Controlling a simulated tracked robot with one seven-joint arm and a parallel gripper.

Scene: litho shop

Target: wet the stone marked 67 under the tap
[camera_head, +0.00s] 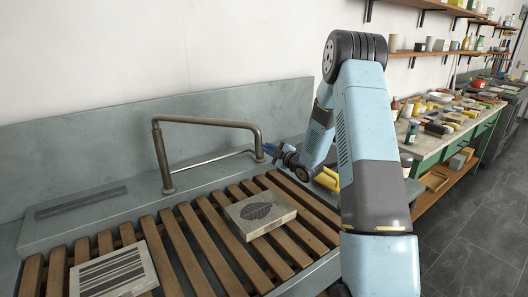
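A stone with a dark leaf picture (272,222) lies flat on the wooden slats near the middle. I cannot read a number 67 on either stone. A bent metal pipe (208,121), which may be the tap, stands on the back ledge of the grey trough, with a thinner bar below it. My gripper (269,150) is beside the pipe's right end, behind and above the leaf stone. It is small here, and whether it is open or shut is unclear.
Wooden slats (182,247) span the grey trough (307,107), with bare slats between the two stones. My arm hides the trough's right part. At right, a green bench (481,131) is crowded with items, with loaded wall shelves (441,53) above it.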

